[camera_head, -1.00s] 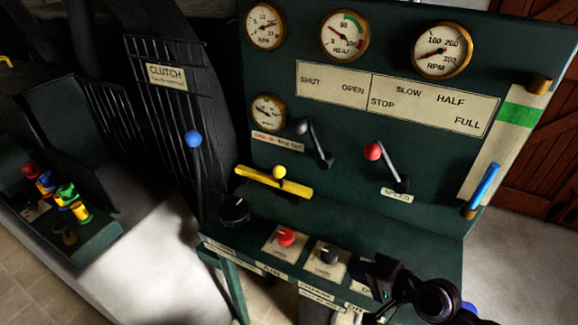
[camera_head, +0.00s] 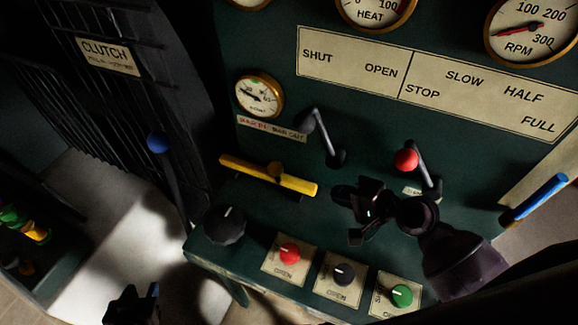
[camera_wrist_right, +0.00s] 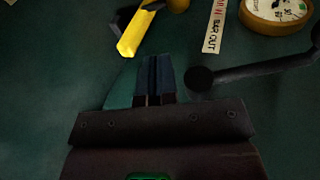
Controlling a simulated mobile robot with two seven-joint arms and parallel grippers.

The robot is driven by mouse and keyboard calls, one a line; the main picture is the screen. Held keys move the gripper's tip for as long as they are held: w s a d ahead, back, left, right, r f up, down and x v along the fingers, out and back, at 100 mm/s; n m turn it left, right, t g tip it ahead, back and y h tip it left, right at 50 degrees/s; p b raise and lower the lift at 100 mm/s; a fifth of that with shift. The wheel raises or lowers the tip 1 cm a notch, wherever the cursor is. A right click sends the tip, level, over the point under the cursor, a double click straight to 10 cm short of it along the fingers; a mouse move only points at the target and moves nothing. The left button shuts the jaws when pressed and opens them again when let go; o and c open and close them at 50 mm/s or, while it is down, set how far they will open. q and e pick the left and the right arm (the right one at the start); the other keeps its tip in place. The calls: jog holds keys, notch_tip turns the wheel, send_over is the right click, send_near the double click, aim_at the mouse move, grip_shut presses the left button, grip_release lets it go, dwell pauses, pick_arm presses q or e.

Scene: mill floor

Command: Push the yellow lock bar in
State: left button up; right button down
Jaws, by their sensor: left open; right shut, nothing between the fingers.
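The yellow lock bar (camera_head: 240,166) lies slightly slanted across the front of the green panel, with a round knob (camera_head: 275,169) near its middle. Its right end is free. My right gripper (camera_head: 343,193) is shut and empty, just right of that end, with a small gap in the head view. In the right wrist view the bar (camera_wrist_right: 135,34) shows at the top, and the shut fingertips (camera_wrist_right: 153,62) are below and right of its end. I cannot tell the depth gap. My left gripper (camera_head: 133,297) is open and empty at the bottom left, away from the bar.
A black-knobbed lever (camera_head: 323,135) is above the bar's right end, and a red-knobbed lever (camera_head: 407,160) is above my right gripper. A black dial (camera_head: 225,225) and several small knobs sit on the ledge below. A blue-knobbed clutch lever (camera_head: 159,143) stands left.

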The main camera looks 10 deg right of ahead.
pick_arm(q)
jog(key=shift+r+p, duration=0.5)
jog(key=shift+r, duration=0.15)
pick_arm(e)
jog(key=r+x, duration=0.1)
jog(key=x, duration=1.2)
jog(key=shift+w+a+r, duration=0.35)
pick_arm(q)
jog(key=shift+s+f, duration=0.1)
jog(key=shift+s, duration=0.05)
